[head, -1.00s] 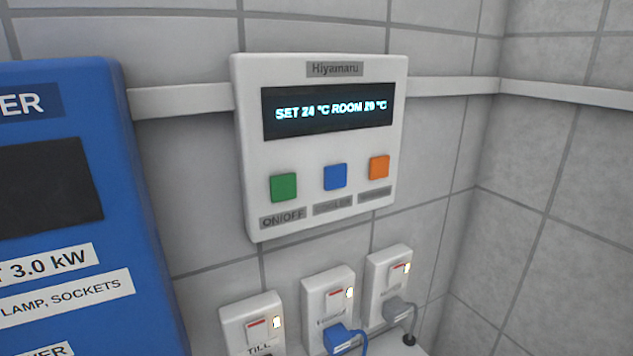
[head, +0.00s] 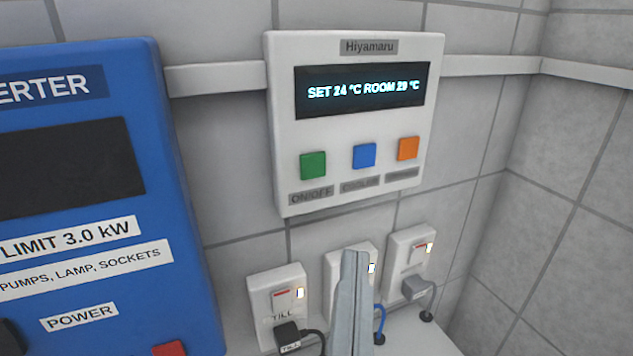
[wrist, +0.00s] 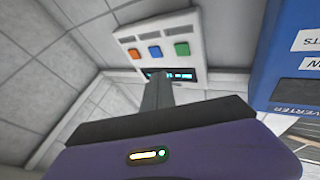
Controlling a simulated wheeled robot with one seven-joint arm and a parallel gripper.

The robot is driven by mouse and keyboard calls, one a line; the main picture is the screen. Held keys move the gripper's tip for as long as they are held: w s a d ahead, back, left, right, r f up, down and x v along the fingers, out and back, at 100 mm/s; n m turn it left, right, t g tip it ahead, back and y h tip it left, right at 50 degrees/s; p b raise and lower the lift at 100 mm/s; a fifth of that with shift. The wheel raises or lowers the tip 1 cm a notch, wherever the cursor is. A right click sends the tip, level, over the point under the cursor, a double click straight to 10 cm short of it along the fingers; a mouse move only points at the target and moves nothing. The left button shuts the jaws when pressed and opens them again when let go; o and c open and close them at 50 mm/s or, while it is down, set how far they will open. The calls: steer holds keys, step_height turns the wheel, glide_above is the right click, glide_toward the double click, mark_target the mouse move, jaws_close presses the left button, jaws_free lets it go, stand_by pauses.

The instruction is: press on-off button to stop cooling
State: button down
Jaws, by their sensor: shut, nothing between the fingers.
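The white Hiyamaru control panel (head: 355,120) is on the tiled wall. Its lit display (head: 360,91) reads SET 24 °C ROOM 29 °C. Below it are the green ON/OFF button (head: 313,165), a blue button (head: 364,155) and an orange button (head: 408,148). The panel appears upside down in the wrist view, with the green button (wrist: 181,49) at right. My gripper (head: 354,254) is shut and empty. In the head view its tip is below the panel, in front of the middle socket. In the wrist view the fingers cover part of the display; I see no contact.
A blue inverter box (head: 180,190) stands to the left of the panel. Switched sockets line the wall below: the left one (head: 262,281) has a black plug labelled TILL, the right one (head: 399,251) a grey plug. The wall right of the panel is clear.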

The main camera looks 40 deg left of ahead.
mark_target(313, 166)
steer(key=r+m+h, duration=0.1)
steer(key=m+h, duration=0.1)
steer(key=m, duration=0.1)
steer(key=w+r+m+h, duration=0.1)
steer(key=r+m+h, duration=0.2)
steer(key=m, duration=0.2)
steer(key=shift+w+a+r+m+t+h, duration=0.2)
steer(key=shift+w+a+m+t+h, duration=0.1)
steer(key=shift+t+h, duration=0.1)
steer(key=shift+a, duration=0.1)
steer(key=shift+w+a+b, duration=0.1)
steer(key=shift+w+a, duration=0.45)
steer(key=shift+a, duration=0.75)
steer(key=shift+w+a+b, duration=0.15)
steer(key=shift+w+a, duration=0.45)
steer(key=shift+a, duration=0.75)
steer(key=shift+w+a+b, duration=0.1)
steer(key=shift+w+a, duration=0.45)
steer(key=shift+a, duration=0.75)
steer(key=shift+a, duration=0.15)
steer(key=shift+w+a+b, duration=0.1)
steer(key=shift+a+b, duration=0.15)
steer(key=shift+b, duration=0.1)
